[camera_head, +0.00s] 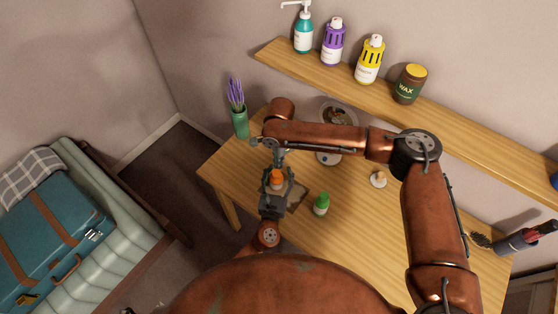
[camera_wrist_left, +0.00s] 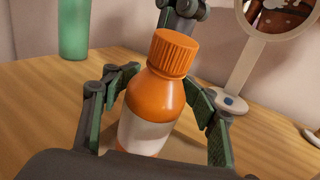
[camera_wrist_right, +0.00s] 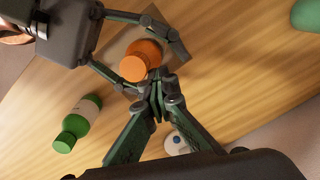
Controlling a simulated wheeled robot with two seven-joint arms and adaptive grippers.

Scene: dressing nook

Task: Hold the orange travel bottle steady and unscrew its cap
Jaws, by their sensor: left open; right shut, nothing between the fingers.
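The orange travel bottle (camera_head: 276,182) stands upright on the table, with its ribbed orange cap (camera_wrist_left: 175,52) on. It has a white label (camera_wrist_left: 143,134). My left gripper (camera_wrist_left: 165,98) is open, with one finger on each side of the bottle body; whether either finger touches it I cannot tell. My right gripper (camera_wrist_right: 157,98) is shut and empty. Its fingertips are beside the cap (camera_wrist_right: 133,68), close to it, and not around it. In the head view the right gripper (camera_head: 271,156) comes down from behind the bottle.
A green vase with lavender (camera_head: 240,124) and a round mirror (camera_wrist_left: 235,75) stand behind. A small pale item (camera_head: 378,180) lies farther right. A shelf (camera_head: 318,70) holds several bottles.

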